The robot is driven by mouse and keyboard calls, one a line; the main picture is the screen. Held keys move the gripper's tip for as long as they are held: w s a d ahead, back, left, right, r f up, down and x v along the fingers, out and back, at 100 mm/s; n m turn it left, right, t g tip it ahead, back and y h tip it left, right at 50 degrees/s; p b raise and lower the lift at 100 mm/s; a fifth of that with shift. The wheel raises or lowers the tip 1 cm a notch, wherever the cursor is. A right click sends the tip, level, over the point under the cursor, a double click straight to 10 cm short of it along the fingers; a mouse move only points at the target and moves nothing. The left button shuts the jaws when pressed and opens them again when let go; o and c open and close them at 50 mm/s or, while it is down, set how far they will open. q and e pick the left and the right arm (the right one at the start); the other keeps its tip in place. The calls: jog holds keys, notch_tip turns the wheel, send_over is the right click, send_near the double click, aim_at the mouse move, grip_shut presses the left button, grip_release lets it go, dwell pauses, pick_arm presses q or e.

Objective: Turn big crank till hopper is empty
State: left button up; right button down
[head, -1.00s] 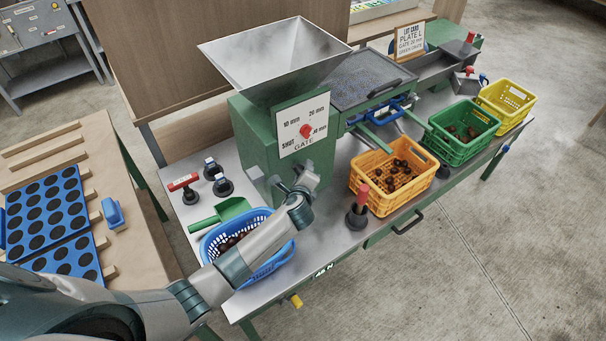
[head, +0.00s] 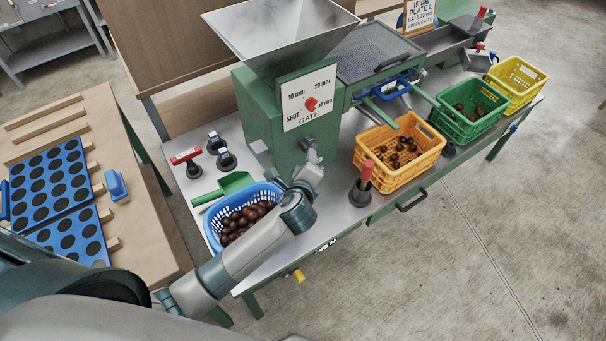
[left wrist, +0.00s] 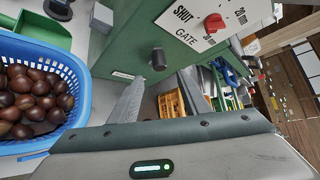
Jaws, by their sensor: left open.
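The green machine (head: 256,112) carries a grey metal hopper (head: 262,48). The hopper's visible inner walls are bare, but its bottom is hidden. A red gate knob (head: 311,104) sits on the white gate plate. A short dark stub (left wrist: 158,60) sticks out of the machine's front below the plate. I cannot make out a big crank on the machine. My left gripper (head: 306,172) is open and empty, just in front of and below the stub; its fingers also show in the left wrist view (left wrist: 162,90). My right gripper is not in view.
A blue basket (head: 214,222) of chestnuts stands beside my left forearm. An orange crate (head: 392,180) holding chestnuts, a green crate (head: 468,134) and a yellow crate (head: 522,92) stand right. A red-handled black tool (head: 362,188) stands near the front edge. A green scoop (head: 234,184) lies left.

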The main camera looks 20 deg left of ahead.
pick_arm(q)
jog(key=v, duration=0.6)
jog(key=shift+b, duration=0.3)
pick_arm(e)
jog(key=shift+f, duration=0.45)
pick_arm(q)
jog(key=shift+s, duration=0.1)
